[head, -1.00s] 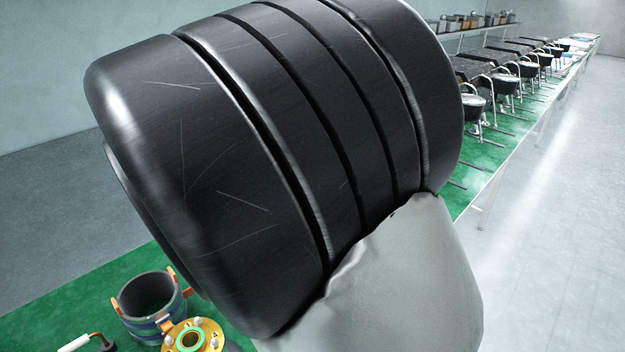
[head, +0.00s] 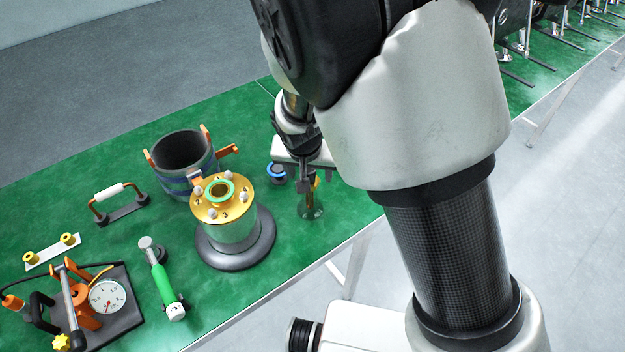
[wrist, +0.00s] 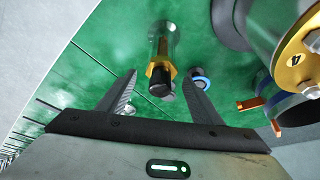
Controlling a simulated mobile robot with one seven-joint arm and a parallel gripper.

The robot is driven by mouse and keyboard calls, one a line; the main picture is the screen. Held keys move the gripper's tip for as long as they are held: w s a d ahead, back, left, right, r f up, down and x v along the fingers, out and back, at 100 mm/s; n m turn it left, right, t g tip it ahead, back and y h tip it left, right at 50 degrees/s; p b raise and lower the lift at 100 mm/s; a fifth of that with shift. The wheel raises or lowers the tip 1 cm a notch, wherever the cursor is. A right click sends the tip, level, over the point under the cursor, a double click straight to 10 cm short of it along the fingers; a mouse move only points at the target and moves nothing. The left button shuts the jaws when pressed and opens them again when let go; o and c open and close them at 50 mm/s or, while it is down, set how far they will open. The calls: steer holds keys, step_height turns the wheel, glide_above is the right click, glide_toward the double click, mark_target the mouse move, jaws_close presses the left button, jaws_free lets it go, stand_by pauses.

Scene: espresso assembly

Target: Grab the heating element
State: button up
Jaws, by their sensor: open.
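A small upright part with a brass hex collar, a black tip and a clear, shiny lower body (head: 312,209) stands on the green table; it appears to be the heating element. In the wrist view its brass collar (wrist: 162,70) and black tip lie between my fingers. My gripper (wrist: 159,80) is open, with one finger on each side of the part and visible gaps. In the head view my gripper (head: 308,185) points down just above the part and hides some of its top.
Right of the part in the wrist view is a small blue-ringed piece (wrist: 201,80). Left in the head view are a brass-topped cylinder (head: 228,232) on a round dark base, a black pot (head: 183,160) and a green-handled tool (head: 163,288). The table's front edge is close.

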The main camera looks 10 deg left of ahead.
jaws_close()
stand_by(0.3)
steer(key=shift+r, duration=0.1)
